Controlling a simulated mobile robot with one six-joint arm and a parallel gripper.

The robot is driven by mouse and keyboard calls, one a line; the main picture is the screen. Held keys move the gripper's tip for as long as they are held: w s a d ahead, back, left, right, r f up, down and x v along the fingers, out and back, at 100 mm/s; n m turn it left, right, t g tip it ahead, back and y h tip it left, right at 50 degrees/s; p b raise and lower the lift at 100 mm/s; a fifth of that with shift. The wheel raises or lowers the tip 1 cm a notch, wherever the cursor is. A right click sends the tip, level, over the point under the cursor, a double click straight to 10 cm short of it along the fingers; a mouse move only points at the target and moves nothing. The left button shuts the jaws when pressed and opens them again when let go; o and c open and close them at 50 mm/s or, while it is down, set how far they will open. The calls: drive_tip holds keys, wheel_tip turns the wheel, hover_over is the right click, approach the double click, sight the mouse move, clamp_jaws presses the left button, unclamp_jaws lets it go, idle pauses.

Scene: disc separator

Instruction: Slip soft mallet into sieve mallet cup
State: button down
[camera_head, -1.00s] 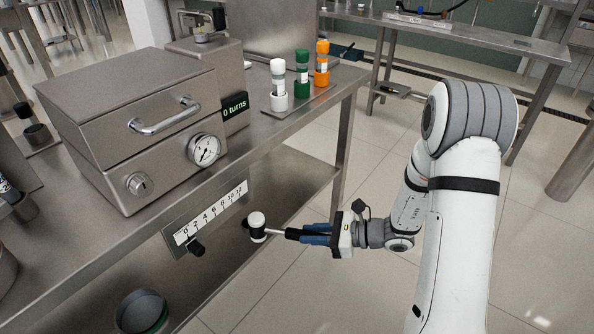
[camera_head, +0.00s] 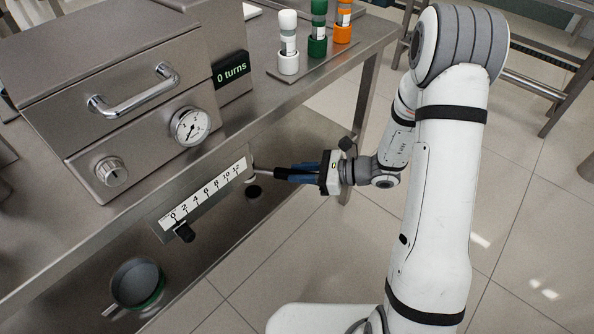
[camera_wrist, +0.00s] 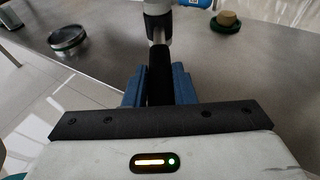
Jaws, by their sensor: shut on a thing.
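My gripper (camera_head: 292,173) is shut on the soft mallet, with blue fingers on both sides of its black handle (camera_wrist: 159,72). In the wrist view the mallet points away from me, its pale head (camera_wrist: 157,22) cut off by the top edge.
Above stands a metal machine with a handle (camera_head: 133,92). In the wrist view a tan-topped item on a green base (camera_wrist: 227,22) is at the right.

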drive_tip(key=shift+w+d, duration=0.1)
drive_tip(key=shift+d, duration=0.1)
drive_tip(key=shift+f, duration=0.15)
drive_tip(key=shift+f+b, duration=2.2)
drive_tip(key=shift+f, duration=0.45)
drive_tip(key=shift+f+b, duration=0.5)
drive_tip(key=shift+f, duration=0.15)
drive_tip(key=shift+d+f+b, duration=0.15)
drive_tip(key=shift+f+b, duration=0.7)
drive_tip(key=shift+f, duration=0.3)
drive_tip(key=c, duration=1.1)
unclamp_jaws()
drive_tip(key=shift+r, duration=0.1)
